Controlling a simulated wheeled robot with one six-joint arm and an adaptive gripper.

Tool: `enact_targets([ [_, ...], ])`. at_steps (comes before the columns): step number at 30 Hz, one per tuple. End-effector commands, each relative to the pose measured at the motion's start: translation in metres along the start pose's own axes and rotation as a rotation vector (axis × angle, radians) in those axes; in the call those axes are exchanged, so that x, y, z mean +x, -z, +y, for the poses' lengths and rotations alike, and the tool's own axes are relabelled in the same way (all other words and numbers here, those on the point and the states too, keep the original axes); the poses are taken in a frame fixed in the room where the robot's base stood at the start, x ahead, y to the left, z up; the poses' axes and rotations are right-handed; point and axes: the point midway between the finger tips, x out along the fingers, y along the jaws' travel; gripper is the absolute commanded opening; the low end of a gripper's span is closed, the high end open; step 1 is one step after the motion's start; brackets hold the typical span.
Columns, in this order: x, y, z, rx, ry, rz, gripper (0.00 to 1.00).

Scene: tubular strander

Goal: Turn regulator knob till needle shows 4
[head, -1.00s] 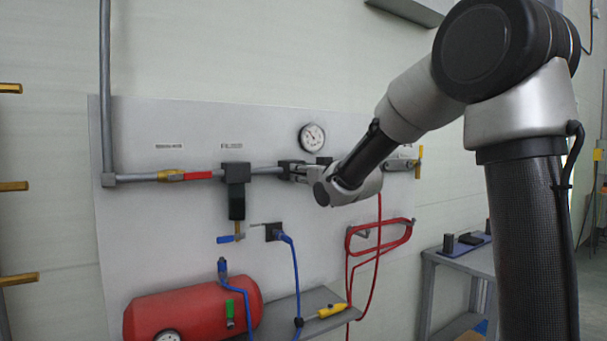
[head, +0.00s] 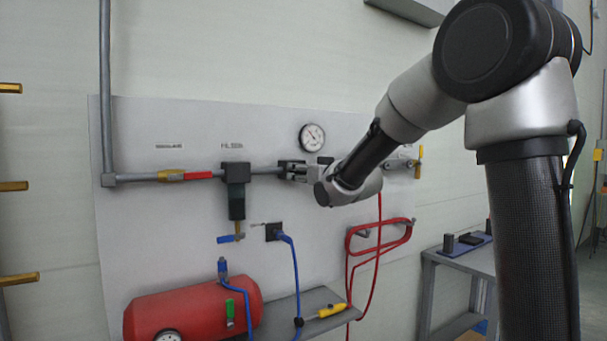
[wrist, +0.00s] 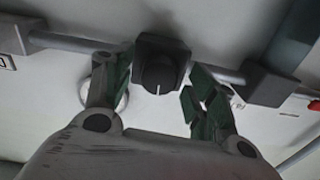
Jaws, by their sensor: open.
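The regulator knob (wrist: 159,75) is a dark round knob with a white index line that points down in the wrist view. It sits on a square dark block on the pipe. My gripper (wrist: 160,92) is open, with one finger on each side of the knob and a visible gap on the right. Contact on the left cannot be told. The round white gauge (head: 312,137) is on the panel above the gripper in the head view. Its needle is too small to read surely. In the head view my gripper (head: 293,170) hides most of the regulator.
A pipe (head: 205,174) with a red and yellow valve runs left along the panel. A dark filter (head: 236,190) hangs close to the left of my gripper. A red hose (head: 378,235) and a red tank (head: 190,311) are below. A yellow-handled valve (head: 420,162) is at right.

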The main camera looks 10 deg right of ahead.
Motion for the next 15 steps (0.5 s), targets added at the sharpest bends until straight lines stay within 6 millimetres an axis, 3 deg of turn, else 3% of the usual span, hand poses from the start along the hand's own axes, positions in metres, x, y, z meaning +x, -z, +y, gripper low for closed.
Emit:
enact_targets([
  [5,-0.021,0.001,0.000,0.000,-0.001,0.002,0.57],
  [15,-0.095,0.001,0.000,-0.001,-0.001,0.002,0.57],
])
